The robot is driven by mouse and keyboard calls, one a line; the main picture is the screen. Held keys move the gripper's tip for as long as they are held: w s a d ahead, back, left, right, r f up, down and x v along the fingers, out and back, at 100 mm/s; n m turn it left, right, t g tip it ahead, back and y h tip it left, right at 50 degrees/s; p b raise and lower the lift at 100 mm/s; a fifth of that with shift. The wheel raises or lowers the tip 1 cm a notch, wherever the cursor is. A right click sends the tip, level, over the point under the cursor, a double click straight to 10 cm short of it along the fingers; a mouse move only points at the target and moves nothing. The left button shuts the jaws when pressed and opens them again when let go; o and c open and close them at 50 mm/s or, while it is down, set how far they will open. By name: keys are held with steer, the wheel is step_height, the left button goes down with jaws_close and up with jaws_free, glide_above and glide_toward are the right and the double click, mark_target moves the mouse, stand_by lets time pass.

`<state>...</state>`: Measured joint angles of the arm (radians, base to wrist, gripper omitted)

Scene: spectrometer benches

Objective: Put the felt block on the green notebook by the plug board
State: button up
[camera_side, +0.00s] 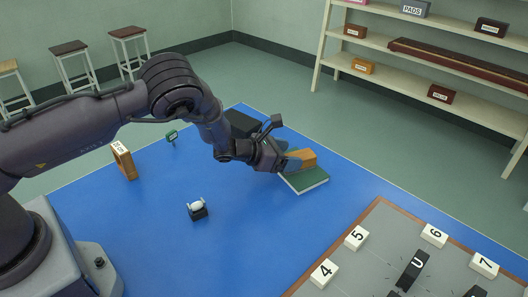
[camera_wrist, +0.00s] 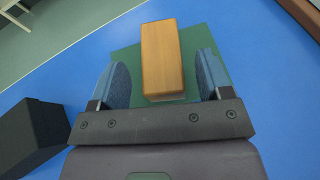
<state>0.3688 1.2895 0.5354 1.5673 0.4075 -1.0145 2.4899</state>
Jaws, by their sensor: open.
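The felt block (camera_side: 303,156), orange-brown with a pale lower edge, lies on the green notebook (camera_side: 312,182) at the table's far side. In the wrist view the block (camera_wrist: 162,55) sits between the two blue-padded fingers of my gripper (camera_wrist: 162,62), with a gap on each side. The notebook (camera_wrist: 125,53) shows beneath it. My gripper (camera_side: 286,161) is open and low over the notebook, hiding part of both in the side view. The plug board (camera_side: 345,270), grey with a brown rim, lies at the lower right, close to the notebook.
A black box (camera_side: 240,123) stands beside my gripper, and also shows at left in the wrist view (camera_wrist: 28,135). A small black holder with a white piece (camera_side: 197,210), a wooden frame (camera_side: 123,160) and a green item (camera_side: 172,135) stand on the blue table. The front middle is clear.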

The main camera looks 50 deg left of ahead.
steer(key=v, duration=0.9)
steer(key=s+a+r+n+g+y, duration=0.1)
steer(key=s+a+r+n+y, duration=0.15)
steer(key=r+n, duration=0.75)
steer(key=s+a+r+n+g+y, duration=0.1)
steer(key=s+a+r+n+y, duration=0.15)
steer(key=r+n, duration=0.7)
steer(key=s+d+r+n+g, duration=0.1)
steer(key=s+r+n+g, duration=0.1)
steer(key=s+n, duration=0.8)
steer(key=s+d+r+n+g, duration=0.2)
steer(key=s+r+n, duration=0.3)
steer(key=s+n, duration=0.6)
steer(key=s+g, duration=0.1)
steer(key=s, duration=0.3)
steer(key=shift+d+r, duration=0.2)
steer(key=shift+r, duration=0.1)
